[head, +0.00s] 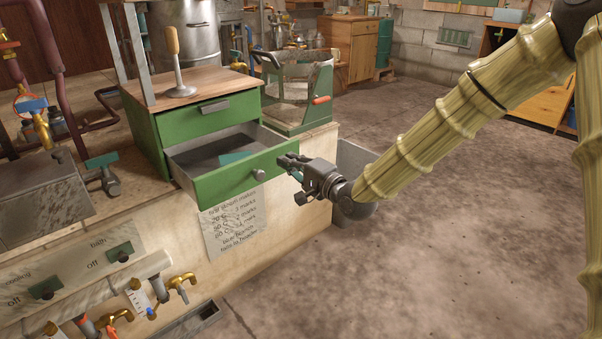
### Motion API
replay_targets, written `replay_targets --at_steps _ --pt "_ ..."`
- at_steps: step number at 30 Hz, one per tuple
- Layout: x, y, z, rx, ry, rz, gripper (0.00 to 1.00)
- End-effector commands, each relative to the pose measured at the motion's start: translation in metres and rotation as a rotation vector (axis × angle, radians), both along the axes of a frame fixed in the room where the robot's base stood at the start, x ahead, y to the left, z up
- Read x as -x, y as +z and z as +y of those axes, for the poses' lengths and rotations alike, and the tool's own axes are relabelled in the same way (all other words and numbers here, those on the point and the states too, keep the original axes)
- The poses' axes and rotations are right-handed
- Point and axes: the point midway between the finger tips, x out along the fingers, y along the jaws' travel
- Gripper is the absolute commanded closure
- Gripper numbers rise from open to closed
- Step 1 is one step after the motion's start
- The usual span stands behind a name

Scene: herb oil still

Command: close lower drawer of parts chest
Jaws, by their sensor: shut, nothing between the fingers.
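The parts chest (160,125) is green with a wooden top and stands on the bench. Its upper drawer (210,117) is shut. A teal item (236,157) lies inside the lower drawer. My gripper (284,161) is shut and empty, at the right end of the lower drawer's front. I cannot tell whether its fingertips touch the drawer front.
A metal stand with a wooden handle (178,65) sits on the chest top. A green frame with an orange handle (300,100) stands right of the chest. Brass taps (180,283) stick out of the bench front below. The floor (430,240) to the right is clear.

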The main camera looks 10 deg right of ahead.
Motion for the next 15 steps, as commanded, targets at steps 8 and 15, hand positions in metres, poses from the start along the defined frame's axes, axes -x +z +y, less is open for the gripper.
replay_targets --at_steps 8,15 --pt "-0.029 -0.002 0.021 0.002 0.0 -0.003 1.0" --pt "-0.04 0.0 0.029 0.0 0.0 -0.001 1.0"
